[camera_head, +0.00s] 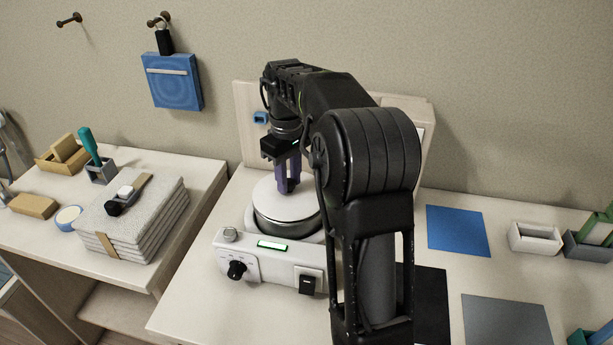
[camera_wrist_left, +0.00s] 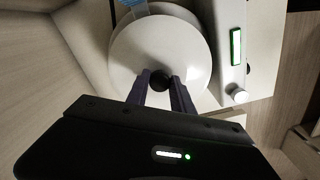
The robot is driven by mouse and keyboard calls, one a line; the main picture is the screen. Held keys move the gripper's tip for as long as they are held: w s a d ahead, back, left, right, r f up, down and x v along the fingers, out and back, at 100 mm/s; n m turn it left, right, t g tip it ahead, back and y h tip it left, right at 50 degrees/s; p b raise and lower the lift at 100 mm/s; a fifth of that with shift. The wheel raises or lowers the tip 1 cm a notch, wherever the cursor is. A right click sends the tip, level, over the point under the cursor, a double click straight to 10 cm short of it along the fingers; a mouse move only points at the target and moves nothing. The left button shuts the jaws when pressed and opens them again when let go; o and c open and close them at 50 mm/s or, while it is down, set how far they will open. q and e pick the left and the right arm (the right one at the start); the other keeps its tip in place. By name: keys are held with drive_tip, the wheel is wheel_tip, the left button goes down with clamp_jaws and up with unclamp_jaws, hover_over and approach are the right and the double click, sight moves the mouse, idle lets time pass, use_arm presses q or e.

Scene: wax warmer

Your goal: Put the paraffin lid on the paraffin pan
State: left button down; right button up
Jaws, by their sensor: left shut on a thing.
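The white round paraffin lid (camera_head: 268,203) is over the grey paraffin pan (camera_head: 272,226) in the white warmer. It looks level and roughly centred; I cannot tell whether it rests on the rim or hangs just above it. My left gripper (camera_head: 288,188) points down with its purple fingers shut on the lid's knob. In the left wrist view, the lid (camera_wrist_left: 150,45) shows from above, with the dark knob (camera_wrist_left: 162,81) between the fingertips. The far right of the pan is hidden by my arm. My right gripper is not in view.
The warmer's front panel (camera_head: 266,262) has a dark dial, a green display and a switch. A white board stands behind. Stacked towels (camera_head: 135,215) lie on the left table. A blue mat (camera_head: 458,231), a grey mat (camera_head: 506,319) and a white tray (camera_head: 535,238) are at right.

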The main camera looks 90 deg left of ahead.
use_arm(q)
drive_tip(key=shift+f+b, duration=0.35)
drive_tip(key=shift+f, duration=0.2)
idle(0.4)
drive_tip(key=c, duration=1)
unclamp_jaws()
drive_tip(key=shift+c, duration=0.2)
drive_tip(key=shift+r, duration=0.15)
drive_tip(key=shift+r+p, duration=1.3)
drive_tip(key=shift+p, duration=0.05)
drive_tip(key=shift+r, duration=2.55)
